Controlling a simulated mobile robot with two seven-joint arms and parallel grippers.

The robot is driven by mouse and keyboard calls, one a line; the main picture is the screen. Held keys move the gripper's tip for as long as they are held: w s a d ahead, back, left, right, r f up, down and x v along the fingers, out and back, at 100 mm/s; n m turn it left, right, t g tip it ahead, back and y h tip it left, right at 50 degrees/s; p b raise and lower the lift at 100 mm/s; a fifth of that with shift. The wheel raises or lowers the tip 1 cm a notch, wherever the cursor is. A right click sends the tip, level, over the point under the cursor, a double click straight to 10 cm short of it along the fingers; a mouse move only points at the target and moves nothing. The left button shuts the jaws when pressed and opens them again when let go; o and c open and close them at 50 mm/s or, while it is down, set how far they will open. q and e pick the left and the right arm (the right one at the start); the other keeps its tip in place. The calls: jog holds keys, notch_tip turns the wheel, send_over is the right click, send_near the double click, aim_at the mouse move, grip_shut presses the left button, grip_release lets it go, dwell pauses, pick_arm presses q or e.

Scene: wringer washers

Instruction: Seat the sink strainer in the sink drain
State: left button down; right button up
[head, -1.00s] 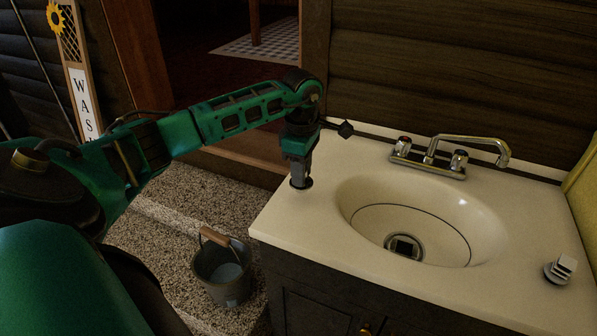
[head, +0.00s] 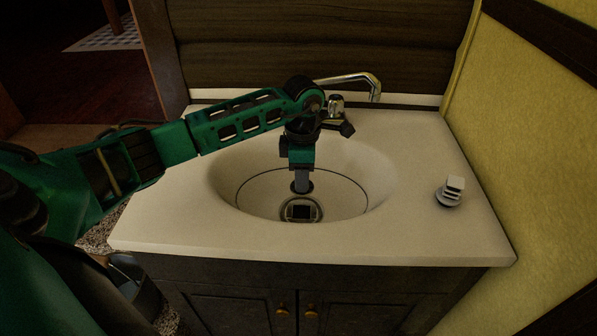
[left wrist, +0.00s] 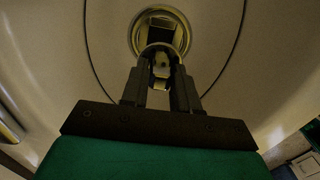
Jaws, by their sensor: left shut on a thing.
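The sink drain (head: 313,216) is a metal ring with a dark square centre at the bottom of the white sink basin (head: 225,180). My left gripper (head: 302,188) reaches down into the basin, its tips just above and behind the drain in the head view. It is shut on a small part, seemingly the sink strainer (left wrist: 162,68), mostly hidden by the fingers. In the left wrist view, the left gripper's fingers (left wrist: 160,88) point toward the drain (left wrist: 184,22), and the held part overlaps the drain's near edge. I cannot tell whether they touch. My right gripper is not in view.
A chrome faucet (head: 362,79) stands behind the basin, partly behind my arm. A grey stepped piece (head: 452,190) stands on the right of the countertop (head: 420,230). A yellow wall (head: 540,150) closes the right side. A bucket (head: 135,280) is at lower left.

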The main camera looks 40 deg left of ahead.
aim_at(302, 195)
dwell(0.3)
pick_arm(q)
jog(key=shift+f+b, duration=0.7)
jog(key=shift+f, duration=0.1)
jog(key=shift+f+b, duration=0.55)
jog(key=shift+f, duration=0.2)
jog(key=shift+f+b, duration=0.75)
jog(key=shift+f, duration=0.3)
jog(key=shift+f+b, duration=0.35)
jog(key=shift+f, duration=0.1)
jog(key=shift+f, duration=0.1)
jog(key=shift+f+b, duration=0.9)
jog(key=shift+f, duration=0.3)
dwell(1.1)
jog(key=shift+s+f, duration=0.1)
jog(key=shift+f, duration=0.1)
dwell(0.7)
